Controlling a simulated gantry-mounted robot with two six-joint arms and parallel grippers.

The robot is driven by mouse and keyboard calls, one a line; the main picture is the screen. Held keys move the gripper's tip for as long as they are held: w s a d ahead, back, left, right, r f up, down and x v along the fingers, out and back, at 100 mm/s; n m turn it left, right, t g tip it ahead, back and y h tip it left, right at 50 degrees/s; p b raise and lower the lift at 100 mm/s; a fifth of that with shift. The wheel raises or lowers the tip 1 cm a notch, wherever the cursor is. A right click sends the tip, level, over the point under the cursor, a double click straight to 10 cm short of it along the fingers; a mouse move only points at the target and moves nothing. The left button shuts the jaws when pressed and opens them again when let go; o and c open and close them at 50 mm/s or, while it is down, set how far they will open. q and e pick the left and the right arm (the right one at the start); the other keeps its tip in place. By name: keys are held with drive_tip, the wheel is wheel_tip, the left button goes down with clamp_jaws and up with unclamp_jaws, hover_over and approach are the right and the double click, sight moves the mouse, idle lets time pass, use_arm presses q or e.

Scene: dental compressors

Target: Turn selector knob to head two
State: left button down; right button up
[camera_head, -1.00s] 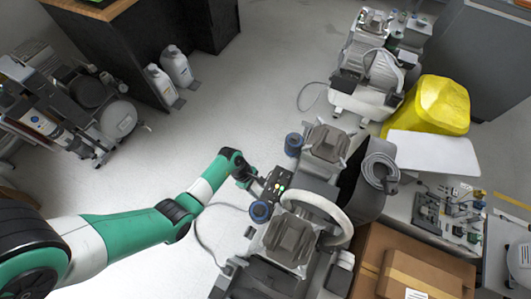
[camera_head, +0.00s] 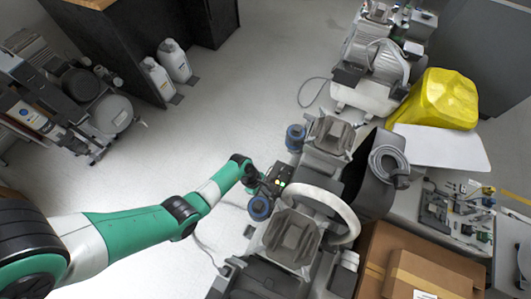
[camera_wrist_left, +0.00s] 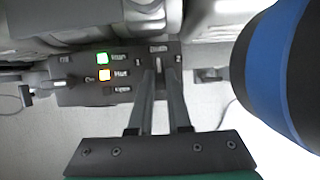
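The dark control panel (camera_wrist_left: 115,76) has a green light, an orange light and an unlit square in a column, with small labels too blurred to read. It also shows on the front compressor in the head view (camera_head: 274,181). A narrow pale piece (camera_wrist_left: 157,66), apparently the selector knob, stands upright at the panel's right part. My left gripper (camera_wrist_left: 159,75) is at the panel, its two fingertips a small gap apart on either side of this piece. Whether they touch it is unclear. The left gripper is small in the head view (camera_head: 258,181). My right gripper is not in view.
A pale ring (camera_head: 322,208) and grey motor heads sit beside the panel. Cardboard boxes (camera_head: 418,272) are at the lower right. Open floor (camera_head: 185,130) lies left of the compressor.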

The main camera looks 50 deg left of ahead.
use_arm(q)
drive_tip(key=shift+m, duration=0.3)
drive_tip(key=m, duration=0.1)
drive_tip(key=m+g+b, duration=0.1)
drive_tip(key=m, duration=0.1)
drive_tip(key=shift+w+f+h+b, duration=0.15)
drive_tip(key=shift+w+h+b, duration=0.1)
drive_tip(key=shift+h+b, duration=0.15)
drive_tip(key=m+g+b, duration=0.1)
drive_tip(key=m, duration=0.1)
drive_tip(key=m+g+b, duration=0.1)
drive_tip(key=m, duration=0.2)
drive_tip(key=shift+w+f+b, duration=0.1)
drive_tip(key=shift+w+b, duration=0.1)
drive_tip(key=shift+b, duration=0.2)
drive_tip(key=m+g+b, duration=0.1)
drive_tip(key=m+b, duration=0.1)
drive_tip(key=b, duration=0.2)
drive_tip(key=shift+f+m+y, duration=0.15)
drive_tip(key=shift+m+y, duration=0.15)
drive_tip(key=shift+r+m+b, duration=0.3)
drive_tip(key=shift+m+b, duration=0.1)
drive_tip(key=shift+b, duration=0.6)
drive_tip(key=c, duration=0.9)
unclamp_jaws()
drive_tip(key=shift+o, duration=0.2)
